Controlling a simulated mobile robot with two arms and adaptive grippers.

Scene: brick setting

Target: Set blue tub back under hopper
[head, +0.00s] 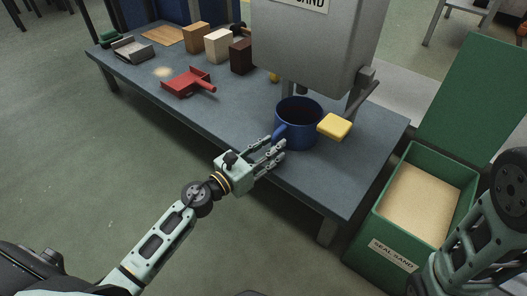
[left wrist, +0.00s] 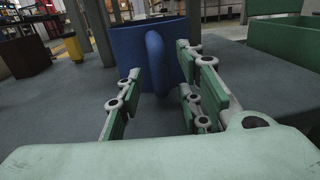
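The blue tub (head: 299,127) stands upright on the grey table near its front edge, below the grey hopper (head: 312,40) and its spout. The tub's handle points toward my left gripper (head: 277,152), which is at the table's front edge. In the left wrist view the blue tub (left wrist: 143,50) is straight ahead, and its handle (left wrist: 157,62) stands between the spread fingers of my left gripper (left wrist: 158,95). The fingers are open, with gaps on both sides of the handle. Of my right arm only links show at the lower right; its gripper is out of view.
A green sand bin (head: 415,205) stands right of the table (head: 340,185).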

